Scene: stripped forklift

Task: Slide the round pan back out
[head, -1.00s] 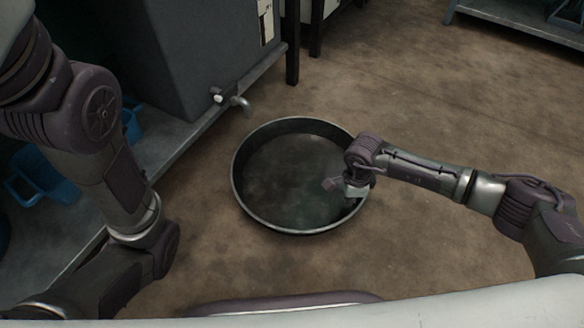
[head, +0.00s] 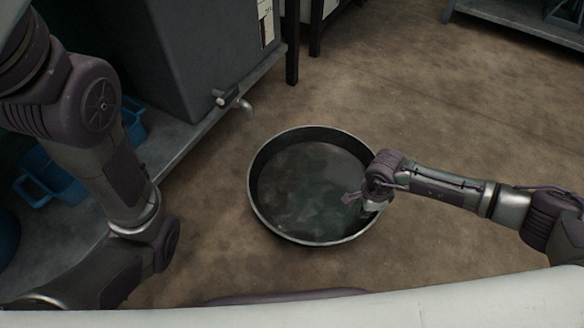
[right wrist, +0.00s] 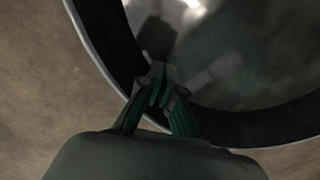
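The round pan (head: 262,215) is a wide, dark, shallow metal pan lying flat on the brown floor in the middle of the head view. Its near wall and rim also show in the right wrist view (right wrist: 98,42). My right gripper (head: 366,203) is at the pan's right rim. In the right wrist view its fingers (right wrist: 158,85) come together over the rim and look shut on it; the exact contact is dark and partly hidden. My left arm crosses the left of the head view, but its gripper is out of the picture.
A grey tank with a tap (head: 243,105) stands on a low metal shelf (head: 182,140) left of and behind the pan. Blue bins (head: 50,178) sit at the left. Another shelf (head: 520,22) is at the far right. Floor right of the pan is clear.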

